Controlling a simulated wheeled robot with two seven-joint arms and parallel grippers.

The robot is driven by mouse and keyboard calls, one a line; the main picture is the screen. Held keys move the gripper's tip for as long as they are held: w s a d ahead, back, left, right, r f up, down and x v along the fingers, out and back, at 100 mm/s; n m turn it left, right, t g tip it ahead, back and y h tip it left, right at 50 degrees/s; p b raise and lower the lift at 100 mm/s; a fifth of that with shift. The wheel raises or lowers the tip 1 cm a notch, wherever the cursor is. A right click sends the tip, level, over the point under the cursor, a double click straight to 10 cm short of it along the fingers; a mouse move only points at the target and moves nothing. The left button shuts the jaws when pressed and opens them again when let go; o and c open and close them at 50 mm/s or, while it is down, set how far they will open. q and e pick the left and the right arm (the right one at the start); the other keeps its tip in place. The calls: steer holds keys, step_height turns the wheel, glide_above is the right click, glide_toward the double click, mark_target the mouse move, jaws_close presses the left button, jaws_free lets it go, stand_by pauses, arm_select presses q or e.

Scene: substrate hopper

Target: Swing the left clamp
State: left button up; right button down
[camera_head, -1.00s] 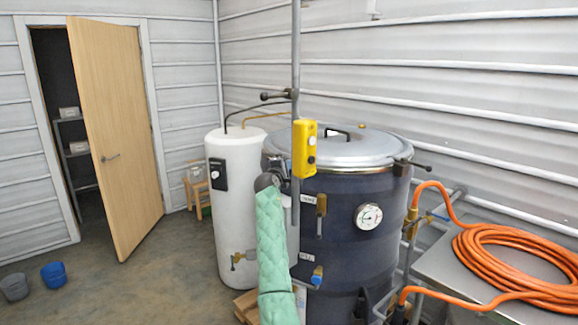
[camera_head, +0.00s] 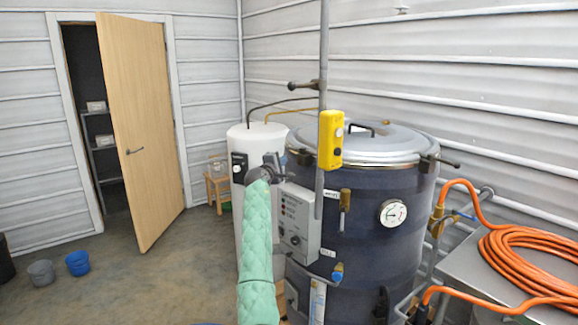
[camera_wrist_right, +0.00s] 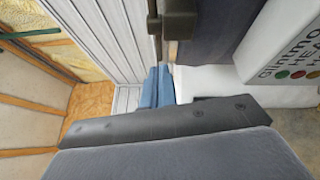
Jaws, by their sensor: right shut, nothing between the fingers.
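The dark drum vessel (camera_head: 370,235) has a grey lid (camera_head: 390,145). The left clamp (camera_head: 303,157) is a small dark fitting at the lid's left rim, partly hidden by the yellow pendant and pole. In the right wrist view a dark clamp block (camera_wrist_right: 178,20) with a bar shows at the top, beyond the fingertips. My right gripper (camera_head: 273,160), at the end of a green-sleeved arm, is just left of the clamp, apparently apart from it. Its blue fingers (camera_wrist_right: 158,72) are shut and empty. My left gripper is not in view.
A grey control box (camera_head: 298,225) sits on the drum's left front. A vertical pole (camera_head: 324,60) carries a yellow pendant (camera_head: 331,140) before the lid. A white tank (camera_head: 245,150) stands behind my arm. An orange hose (camera_head: 520,260) lies coiled at right. Floor at left is mostly clear.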

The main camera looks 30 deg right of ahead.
steer(key=b+v, duration=0.3)
steer(key=v, duration=0.6)
steer(key=shift+s+a+b, duration=0.2)
steer(key=shift+a+b, duration=0.1)
